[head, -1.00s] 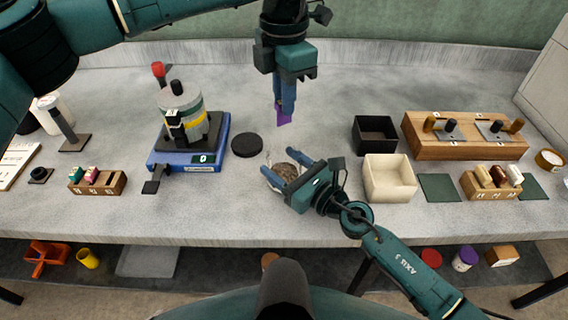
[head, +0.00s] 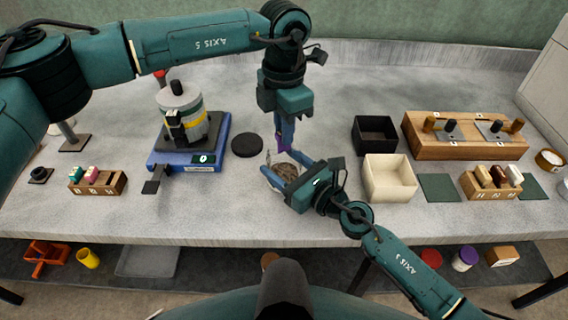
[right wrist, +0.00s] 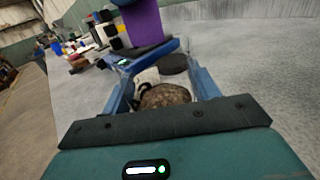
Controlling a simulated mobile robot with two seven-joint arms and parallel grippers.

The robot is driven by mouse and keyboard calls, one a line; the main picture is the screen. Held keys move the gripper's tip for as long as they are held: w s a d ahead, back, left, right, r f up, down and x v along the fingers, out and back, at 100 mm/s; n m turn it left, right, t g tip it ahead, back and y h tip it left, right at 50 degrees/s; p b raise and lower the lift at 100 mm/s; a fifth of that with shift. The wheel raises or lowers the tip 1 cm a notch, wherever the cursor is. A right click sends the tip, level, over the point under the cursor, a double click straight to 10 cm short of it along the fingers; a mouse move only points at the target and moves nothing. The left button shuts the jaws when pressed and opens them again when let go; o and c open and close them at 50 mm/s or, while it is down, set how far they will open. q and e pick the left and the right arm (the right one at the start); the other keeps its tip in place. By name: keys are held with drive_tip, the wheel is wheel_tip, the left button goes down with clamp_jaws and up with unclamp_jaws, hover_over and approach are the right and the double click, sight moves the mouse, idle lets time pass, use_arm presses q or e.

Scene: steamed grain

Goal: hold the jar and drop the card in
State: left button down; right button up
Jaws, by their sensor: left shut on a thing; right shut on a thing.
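The jar (head: 285,170) stands on the table between the fingers of my right gripper (head: 284,167). Its brown contents also show in the right wrist view (right wrist: 163,97); its clear wall is hard to make out. My right gripper is shut on the jar. My left gripper (head: 284,136) points down from above and is shut on the purple card (head: 283,145). The card hangs just above the jar in the head view, and shows large at the top of the right wrist view (right wrist: 142,22). I cannot tell whether its lower edge is inside the mouth.
A black round disc (head: 247,145) lies left of the jar. A blue scale (head: 190,160) bears a grey canister. To the right are a black box (head: 375,135), a cream box (head: 390,179) and a wooden block (head: 466,147). The table in front of the jar is clear.

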use_arm(q)
drive_tip(key=shift+f, duration=2.1)
drive_tip(key=c, duration=1.3)
unclamp_jaws()
drive_tip(key=shift+c, duration=0.2)
drive_tip(key=shift+r, duration=0.1)
wheel_tip(320, 180, up, 12)
drive_tip(key=shift+f, duration=0.1)
use_arm(e)
drive_tip(key=o, duration=1.3)
